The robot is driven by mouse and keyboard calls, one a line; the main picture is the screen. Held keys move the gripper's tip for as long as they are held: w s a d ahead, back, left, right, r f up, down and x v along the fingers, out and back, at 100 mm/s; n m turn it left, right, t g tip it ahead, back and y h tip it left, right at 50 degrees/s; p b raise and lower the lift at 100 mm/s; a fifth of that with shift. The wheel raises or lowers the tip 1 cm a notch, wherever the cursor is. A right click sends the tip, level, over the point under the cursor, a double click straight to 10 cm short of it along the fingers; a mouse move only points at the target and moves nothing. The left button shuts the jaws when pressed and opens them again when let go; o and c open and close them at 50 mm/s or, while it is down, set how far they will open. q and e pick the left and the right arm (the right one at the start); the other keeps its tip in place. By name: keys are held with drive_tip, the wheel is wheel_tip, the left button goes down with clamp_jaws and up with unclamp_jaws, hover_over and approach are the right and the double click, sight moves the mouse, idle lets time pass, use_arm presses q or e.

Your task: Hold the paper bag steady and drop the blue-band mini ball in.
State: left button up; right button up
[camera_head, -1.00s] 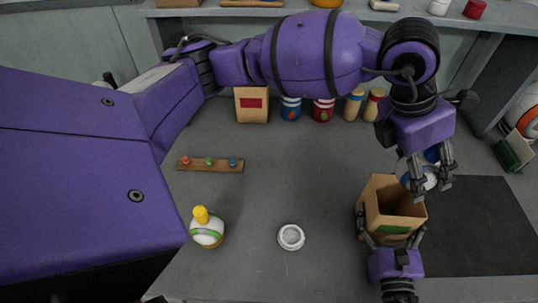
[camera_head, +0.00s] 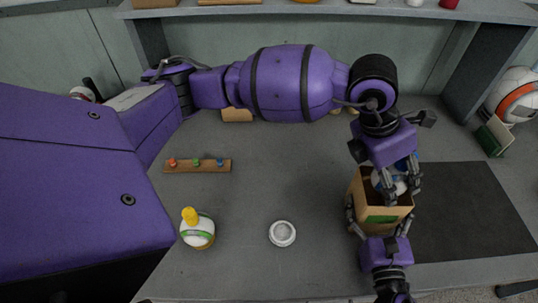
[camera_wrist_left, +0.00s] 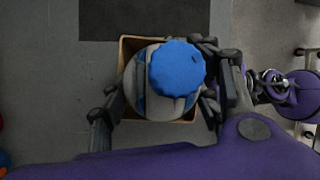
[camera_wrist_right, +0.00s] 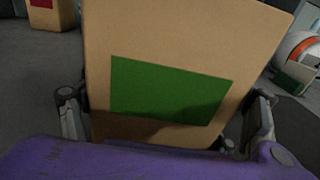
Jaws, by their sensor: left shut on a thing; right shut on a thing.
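The tan paper bag (camera_head: 360,187) stands upright with its mouth open, a green label on its front. My right gripper (camera_head: 380,226) is shut on the bag, with a finger on either side; the bag's front fills the right wrist view (camera_wrist_right: 190,40). My left gripper (camera_head: 398,187) is over the bag's mouth, fingers pointing down, shut on the white blue-band mini ball (camera_wrist_left: 147,72). The ball has a round blue cap (camera_wrist_left: 178,68) facing the left wrist camera. It is at the bag's opening, inside the rim's outline from above. The bag's inside is mostly hidden by the ball.
A dark mat (camera_head: 465,215) lies right of the bag. A white ring-like dish (camera_head: 282,233), a yellow-topped white and green ball (camera_head: 198,232) and a wooden strip with coloured knobs (camera_head: 198,166) are to the left.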

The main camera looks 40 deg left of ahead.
use_arm(q)
drive_tip(key=shift+s+a+f, duration=0.1)
drive_tip(key=shift+s+f, duration=0.1)
drive_tip(key=shift+f, duration=0.4)
drive_tip(key=o, duration=1.2)
drive_tip(key=shift+f, duration=0.1)
drive_tip(key=shift+o, duration=0.2)
drive_tip(key=shift+r, duration=0.2)
drive_tip(key=shift+w+r, duration=0.1)
drive_tip(key=shift+r, duration=0.1)
drive_tip(key=v, duration=1.1)
drive_tip(key=shift+r, duration=0.35)
drive_tip(key=shift+a, duration=0.1)
